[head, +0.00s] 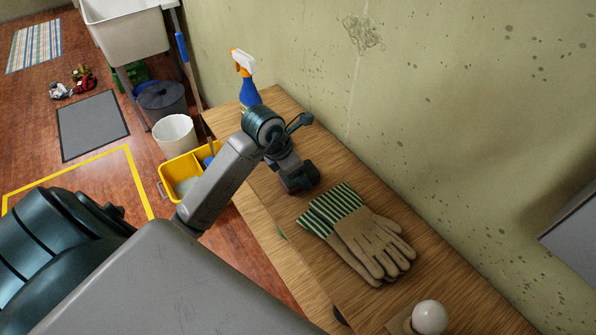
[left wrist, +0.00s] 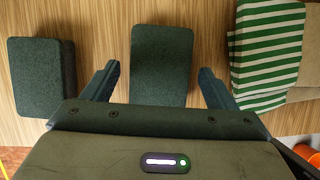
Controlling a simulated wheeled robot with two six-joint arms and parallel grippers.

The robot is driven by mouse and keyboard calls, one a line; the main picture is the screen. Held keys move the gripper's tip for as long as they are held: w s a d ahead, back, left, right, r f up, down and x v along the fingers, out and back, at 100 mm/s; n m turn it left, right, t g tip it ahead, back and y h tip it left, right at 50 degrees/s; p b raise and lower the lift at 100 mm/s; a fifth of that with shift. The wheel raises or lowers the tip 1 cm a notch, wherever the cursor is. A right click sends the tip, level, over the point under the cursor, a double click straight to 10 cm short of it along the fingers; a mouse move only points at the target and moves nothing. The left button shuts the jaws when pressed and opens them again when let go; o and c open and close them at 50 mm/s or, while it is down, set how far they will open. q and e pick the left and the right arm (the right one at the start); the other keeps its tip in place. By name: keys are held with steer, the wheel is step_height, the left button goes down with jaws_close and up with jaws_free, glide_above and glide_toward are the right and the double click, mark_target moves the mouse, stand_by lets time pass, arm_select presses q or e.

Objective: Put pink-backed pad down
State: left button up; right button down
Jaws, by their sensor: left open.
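Two dark green, rounded rectangular pads show in the left wrist view. One pad (left wrist: 162,62) lies on the wooden bench between the fingers of my left gripper (left wrist: 159,70). The other pad (left wrist: 40,75) lies to the left, outside the fingers. No pink shows on either, so I cannot tell which is pink-backed. My left gripper is open, with a gap on each side of the middle pad. In the head view my left gripper (head: 300,180) is low over the bench, and it mostly hides the pads. My right gripper is not in view.
Striped-cuff work gloves (head: 365,235) lie right of the gripper; their cuff also shows in the left wrist view (left wrist: 268,50). A blue spray bottle (head: 248,88) stands at the bench's far end. A white bulb (head: 430,317) is near the front. The wall borders the bench (head: 370,190).

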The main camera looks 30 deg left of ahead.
arm_select(q)
steer(key=b+v, duration=0.2)
steer(key=v, duration=0.1)
steer(key=shift+w+a+r, duration=0.1)
steer(key=shift+a+r, duration=0.05)
steer(key=shift+r, duration=0.15)
steer(key=v, duration=0.5)
steer(key=shift+r, duration=0.35)
